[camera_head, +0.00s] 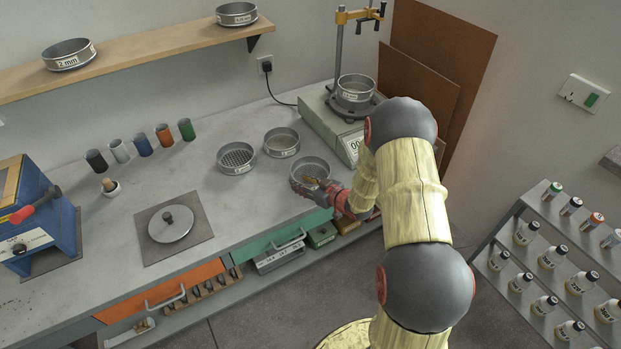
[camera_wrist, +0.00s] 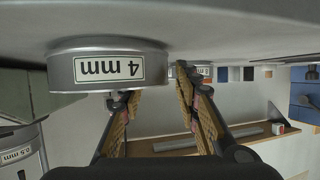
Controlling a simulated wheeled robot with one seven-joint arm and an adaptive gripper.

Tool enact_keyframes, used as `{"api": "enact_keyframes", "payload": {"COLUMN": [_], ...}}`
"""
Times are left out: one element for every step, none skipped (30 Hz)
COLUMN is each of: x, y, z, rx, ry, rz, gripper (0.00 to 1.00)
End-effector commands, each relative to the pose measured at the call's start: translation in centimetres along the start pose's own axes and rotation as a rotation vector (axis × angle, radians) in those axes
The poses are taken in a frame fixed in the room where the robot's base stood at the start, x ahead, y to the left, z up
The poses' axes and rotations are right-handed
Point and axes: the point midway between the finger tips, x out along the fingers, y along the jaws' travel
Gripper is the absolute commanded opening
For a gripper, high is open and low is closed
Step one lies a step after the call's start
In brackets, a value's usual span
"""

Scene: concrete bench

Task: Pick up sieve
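Three sieves stand on the bench top. The nearest to my gripper is a round steel sieve (camera_head: 313,162), and my arm reaches down to its near side. In the wrist view, which is upside down, a steel sieve (camera_wrist: 75,74) labelled 4 mm is close. My gripper (camera_wrist: 157,85) is open, with its two padded fingers apart. The sieve's right edge shows between the fingertips. In the head view my gripper (camera_head: 308,184) overlaps the sieve's near rim. I cannot tell whether a finger touches the wall. The sieve stands on the bench.
Two other sieves (camera_head: 236,158) (camera_head: 282,142) stand just left. A scale (camera_head: 345,128) with a sieve (camera_head: 354,92) on it stands behind. Coloured cups (camera_head: 142,146), a round lidded plate (camera_head: 171,223) and a blue machine (camera_head: 40,220) are to the left. A bottle rack (camera_head: 540,260) is right.

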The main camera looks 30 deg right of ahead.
Motion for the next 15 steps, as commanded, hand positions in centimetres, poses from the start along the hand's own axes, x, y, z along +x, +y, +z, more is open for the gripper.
{"api": "enact_keyframes", "payload": {"x": [-0.03, -0.04, -0.04, -0.04, -0.05, -0.05, -0.05, -0.06, -0.06, -0.06, -0.06, -0.06, -0.06, -0.06, -0.06], "y": [0.00, 0.00, 0.00, 0.00, 0.00, 0.00, 0.00, 0.00, 0.00, 0.00, 0.00, 0.00, -0.01, -0.01, -0.01], "z": [-0.02, -0.02, -0.02, -0.01, -0.01, 0.00, 0.00, 0.00, 0.00, 0.00, 0.01, 0.02, 0.02, 0.03, 0.04], "rx": [0.000, 0.000, 0.000, 0.000, 0.000, 0.000, 0.000, 0.001, 0.001, 0.001, 0.001, 0.001, 0.001, 0.001, 0.001], "ry": [0.000, 0.000, 0.000, 0.000, 0.000, 0.000, 0.000, 0.000, 0.000, 0.000, 0.000, 0.000, 0.000, 0.000, -0.001], "rz": [0.000, 0.000, 0.000, 0.000, 0.000, 0.000, 0.000, 0.000, 0.000, 0.000, 0.000, 0.000, 0.000, 0.000, 0.000], "gripper": [0.32, 0.31, 0.29, 0.27, 0.25, 0.23, 0.21, 0.20, 0.17, 0.16, 0.14, 0.12, 0.10, 0.08, 0.06]}}
